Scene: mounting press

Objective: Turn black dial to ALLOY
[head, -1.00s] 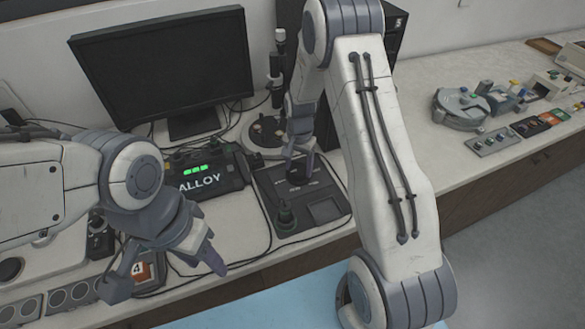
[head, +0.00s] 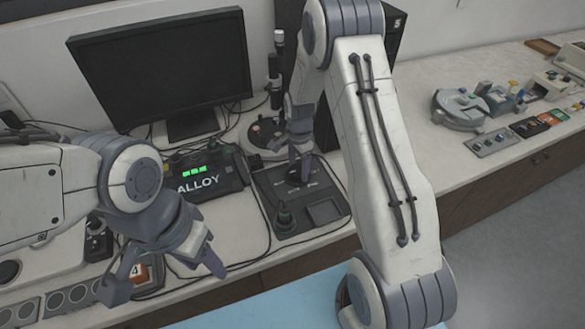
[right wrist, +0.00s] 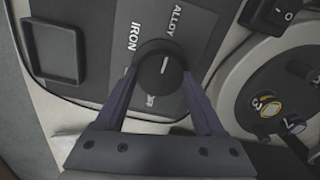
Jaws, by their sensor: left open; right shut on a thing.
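The black dial (right wrist: 160,72) sits on a dark panel (right wrist: 95,60) in the right wrist view, with a short white mark on its face. The printed labels IRON and ALLOY are above it, and a third, partly covered label is below. I cannot tell exactly which label the mark points to. My right gripper (right wrist: 160,85) is shut on the dial, one finger on each side. In the head view my right gripper (head: 300,172) is over the panel and hides most of the dial. My left gripper (head: 170,278) is open and empty, over the bench's front left.
A box (head: 205,178) with green lights and the word ALLOY stands left of the panel, below a monitor (head: 165,65). A dark knob (head: 284,216) is on the panel's near part. A round stand (head: 262,135) is behind the panel.

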